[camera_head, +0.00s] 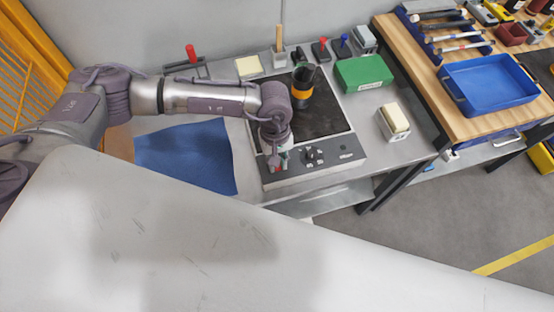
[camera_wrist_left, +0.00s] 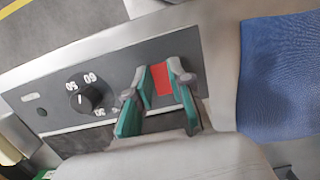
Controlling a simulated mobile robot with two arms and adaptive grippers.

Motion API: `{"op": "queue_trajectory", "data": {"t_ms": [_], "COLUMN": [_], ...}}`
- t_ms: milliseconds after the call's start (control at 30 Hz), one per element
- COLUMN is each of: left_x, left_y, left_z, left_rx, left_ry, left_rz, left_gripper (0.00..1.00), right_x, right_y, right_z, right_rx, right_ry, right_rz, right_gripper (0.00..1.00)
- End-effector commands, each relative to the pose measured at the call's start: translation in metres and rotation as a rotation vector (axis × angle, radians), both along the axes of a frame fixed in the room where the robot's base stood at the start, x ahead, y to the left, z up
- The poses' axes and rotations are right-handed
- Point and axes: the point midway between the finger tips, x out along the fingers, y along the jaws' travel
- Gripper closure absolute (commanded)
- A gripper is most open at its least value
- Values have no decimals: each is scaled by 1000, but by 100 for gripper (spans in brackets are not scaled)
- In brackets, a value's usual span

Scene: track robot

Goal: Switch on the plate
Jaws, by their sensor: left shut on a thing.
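The plate (camera_head: 325,122) is a heater with a black top and a grey front panel, standing on the grey bench. Its panel carries a black round knob (camera_head: 312,155) with white numbers; the knob also shows in the left wrist view (camera_wrist_left: 86,99). A red switch (camera_wrist_left: 162,78) sits in the panel to the right of the knob in the left wrist view. My left gripper (camera_head: 277,162) is down at the panel's left end. Its green-padded fingers (camera_wrist_left: 158,92) are on both sides of the red switch, shut on it. My right gripper is not in view.
A dark cup with an orange band (camera_head: 302,92) stands on the black top. A blue cloth (camera_head: 185,157) lies left of the plate. A green box (camera_head: 363,75) and a small cream-topped box (camera_head: 394,120) stand to the right. A blue tray (camera_head: 490,82) is on the wooden table.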

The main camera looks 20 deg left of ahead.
Motion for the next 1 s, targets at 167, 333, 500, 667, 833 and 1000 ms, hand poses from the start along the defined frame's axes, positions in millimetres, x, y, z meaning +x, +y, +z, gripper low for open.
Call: {"op": "queue_trajectory", "data": {"t_ms": [167,333,500,667,833,1000], "left_x": [0,0,0,0,1,4], "left_y": [0,0,0,0,0,2], "left_z": [0,0,0,0,5,29], "left_rx": [7,7,7,6,4,4], "left_ry": [-12,-12,-11,-10,-12,-14], "left_rz": [1,1,1,1,1,0], "left_gripper": [100,76,54,54,54,54], "right_x": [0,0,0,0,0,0], "right_y": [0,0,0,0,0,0], "right_z": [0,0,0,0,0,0], "right_rx": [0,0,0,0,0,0], "right_ry": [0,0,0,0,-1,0], "right_rz": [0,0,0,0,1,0], "right_gripper": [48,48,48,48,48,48]}}
